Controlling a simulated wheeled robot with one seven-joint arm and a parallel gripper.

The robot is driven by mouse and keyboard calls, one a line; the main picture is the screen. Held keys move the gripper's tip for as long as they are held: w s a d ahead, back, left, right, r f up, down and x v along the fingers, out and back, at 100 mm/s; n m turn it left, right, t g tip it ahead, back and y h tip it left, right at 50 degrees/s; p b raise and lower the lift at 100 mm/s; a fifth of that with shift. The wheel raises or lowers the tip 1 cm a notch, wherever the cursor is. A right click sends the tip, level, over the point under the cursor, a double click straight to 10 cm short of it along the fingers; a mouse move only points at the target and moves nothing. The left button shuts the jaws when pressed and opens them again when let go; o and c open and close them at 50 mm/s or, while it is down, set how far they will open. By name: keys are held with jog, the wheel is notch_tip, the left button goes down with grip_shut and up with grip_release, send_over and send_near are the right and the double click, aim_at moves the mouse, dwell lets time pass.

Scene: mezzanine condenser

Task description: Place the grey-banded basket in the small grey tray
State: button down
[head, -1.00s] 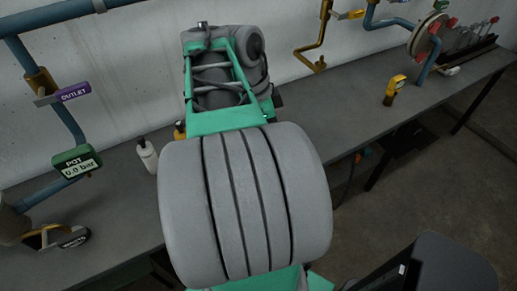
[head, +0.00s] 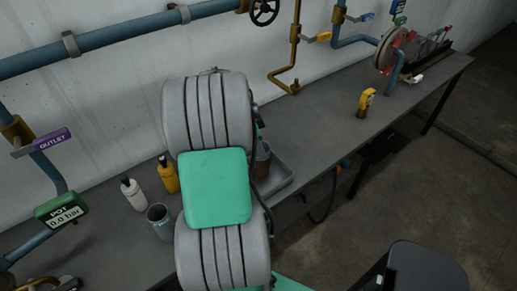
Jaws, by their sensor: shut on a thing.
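The small grey tray (head: 281,181) lies on the bench just right of my arm, and my arm hides its left part. A brownish, cup-like thing (head: 263,160) shows at the tray's left side, partly covered by my arm. I cannot tell whether it is the grey-banded basket, or whether it rests in the tray or is held. No grey band shows on it. My gripper is hidden behind my own arm links, so its fingers and what they hold are out of sight.
A white bottle (head: 133,194), a yellow bottle (head: 168,175) and an open grey cup (head: 160,222) stand left of my arm. A yellow gauge-like device (head: 365,102) stands right of the tray, with clear bench (head: 325,130) between. Pipes run along the wall.

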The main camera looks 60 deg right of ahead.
notch_tip(320, 180, down, 2)
jog(key=shift+a+f, duration=0.1)
jog(key=shift+f, duration=0.15)
jog(key=shift+f, duration=0.15)
jog(key=c, duration=0.6)
grip_release()
jog(key=shift+o, duration=0.2)
